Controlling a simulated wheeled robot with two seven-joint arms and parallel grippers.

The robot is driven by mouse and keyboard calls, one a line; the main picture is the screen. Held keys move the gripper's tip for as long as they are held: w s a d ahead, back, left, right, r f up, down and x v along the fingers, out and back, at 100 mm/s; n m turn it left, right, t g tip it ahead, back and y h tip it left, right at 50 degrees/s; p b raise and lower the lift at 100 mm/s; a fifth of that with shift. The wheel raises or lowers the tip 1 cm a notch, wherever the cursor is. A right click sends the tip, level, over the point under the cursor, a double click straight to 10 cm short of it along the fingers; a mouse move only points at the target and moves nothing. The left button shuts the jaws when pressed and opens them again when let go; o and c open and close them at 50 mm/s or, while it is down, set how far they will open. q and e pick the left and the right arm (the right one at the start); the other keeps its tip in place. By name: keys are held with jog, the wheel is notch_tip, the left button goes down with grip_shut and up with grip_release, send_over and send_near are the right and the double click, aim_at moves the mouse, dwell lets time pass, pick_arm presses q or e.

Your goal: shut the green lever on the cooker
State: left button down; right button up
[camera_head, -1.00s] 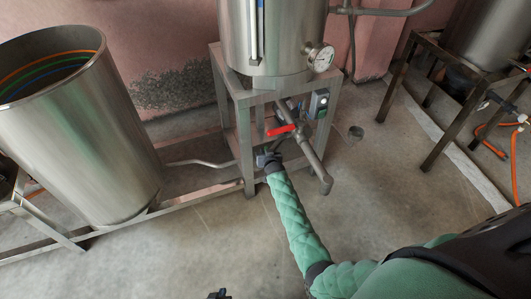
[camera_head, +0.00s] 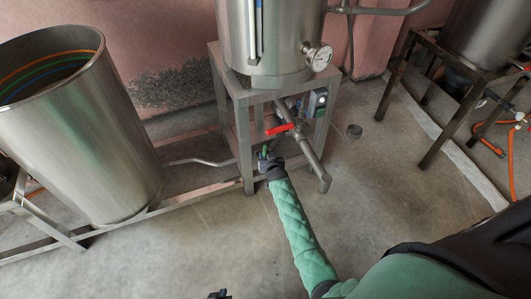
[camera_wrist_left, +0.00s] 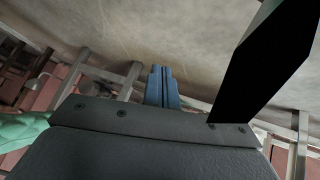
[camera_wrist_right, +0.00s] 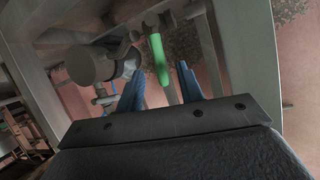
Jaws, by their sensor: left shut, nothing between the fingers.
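The cooker (camera_head: 272,30) is a steel drum on a metal stand. Its green lever (camera_wrist_right: 157,60) shows large in the right wrist view, hanging from a pipe fitting. A small bit of it (camera_head: 265,151) shows in the head view, just above my right gripper. My right gripper (camera_head: 264,160) is at the stand, its blue fingers (camera_wrist_right: 160,72) open. In its wrist view the lever appears between the fingertips; I cannot tell whether they touch it. My left gripper (camera_head: 218,294) is at the bottom edge of the head view, its blue fingers (camera_wrist_left: 160,70) shut and empty.
A red valve handle (camera_head: 280,129) and a slanting pipe (camera_head: 311,160) are close to my right gripper. A large open steel drum (camera_head: 75,130) stands at left. The floor in front is clear.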

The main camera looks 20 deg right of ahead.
pick_arm(q)
jog(key=shift+w+r, duration=0.15)
jog(key=shift+r, duration=0.35)
pick_arm(e)
jog(key=shift+v, duration=1)
